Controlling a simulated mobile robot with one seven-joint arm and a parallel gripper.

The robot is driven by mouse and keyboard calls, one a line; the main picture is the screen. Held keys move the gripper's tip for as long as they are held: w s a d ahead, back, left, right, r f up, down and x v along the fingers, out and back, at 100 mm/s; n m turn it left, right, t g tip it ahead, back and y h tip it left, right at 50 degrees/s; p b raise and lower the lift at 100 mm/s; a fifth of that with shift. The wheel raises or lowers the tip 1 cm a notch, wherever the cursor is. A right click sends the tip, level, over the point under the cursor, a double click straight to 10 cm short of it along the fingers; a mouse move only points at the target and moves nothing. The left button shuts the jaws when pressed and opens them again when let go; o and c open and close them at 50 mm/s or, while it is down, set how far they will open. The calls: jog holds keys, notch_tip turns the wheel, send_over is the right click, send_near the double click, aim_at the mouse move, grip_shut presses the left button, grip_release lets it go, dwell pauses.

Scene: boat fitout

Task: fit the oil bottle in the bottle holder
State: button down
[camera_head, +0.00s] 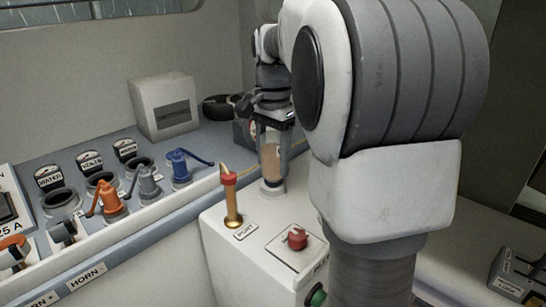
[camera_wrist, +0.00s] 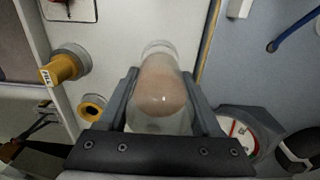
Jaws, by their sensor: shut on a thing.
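The oil bottle is a clear bottle with brownish contents; it shows in the head view (camera_head: 271,158) and in the wrist view (camera_wrist: 160,92). My gripper (camera_head: 271,130) is shut on it, with one finger on each side in the wrist view (camera_wrist: 159,78). The bottle looks about upright above the white console top. A pale round ring (camera_head: 271,188), which may be the bottle holder, is at its lower end. I cannot tell whether the bottle is inside the ring, touching it or just above it.
A brass lever with a red band (camera_head: 231,195) and a red knob (camera_head: 296,239) stand on the console close by. Several coloured valve levers (camera_head: 112,197) line the left panel. A grey box (camera_head: 164,104) stands behind. The wrist view shows a yellow knob (camera_wrist: 64,68) and a gauge (camera_wrist: 241,130).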

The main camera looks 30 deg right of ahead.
grip_release()
notch_tip(320, 180, up, 17)
jog(key=p, duration=0.4)
jog(key=shift+r, duration=0.2)
jog(key=shift+s, duration=0.1)
dwell(0.5)
